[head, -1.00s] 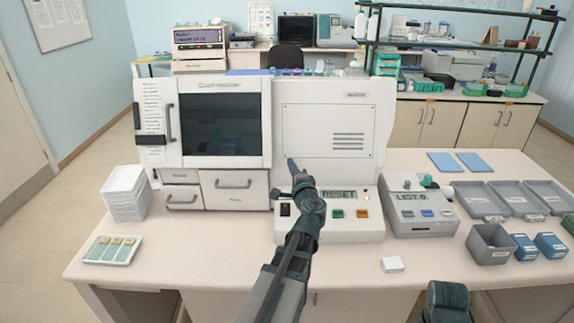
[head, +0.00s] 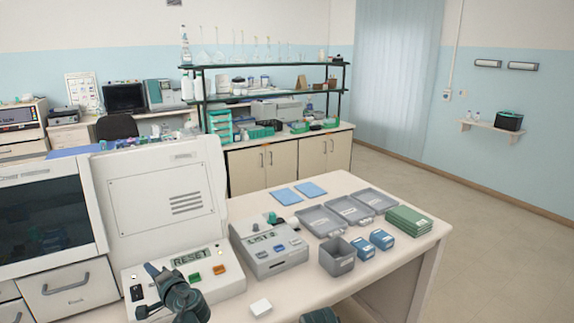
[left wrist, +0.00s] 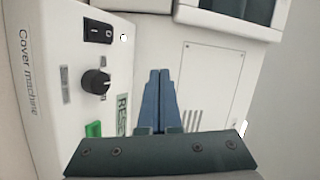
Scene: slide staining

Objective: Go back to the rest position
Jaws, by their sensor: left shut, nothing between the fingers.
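My left gripper (head: 158,275) is in front of the white cover machine's control panel (head: 228,284), near its left end. It also shows in the left wrist view (left wrist: 160,75), with its blue fingers together and nothing between them. In that view the panel's black rocker switch (left wrist: 98,32), black knob (left wrist: 96,81) and green button (left wrist: 94,129) lie to the left of the fingers. In the head view the panel display reads RESET. Whether the fingertips touch the machine I cannot tell. A dark part of my right arm (head: 319,316) shows at the bottom edge; its gripper is out of view.
Right of the machine stand a grey device reading LIST (head: 270,248), a grey open box (head: 337,258), blue boxes (head: 382,239), grey trays (head: 320,222) and green stacked boxes (head: 409,221). Open floor (head: 490,240) is to the right.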

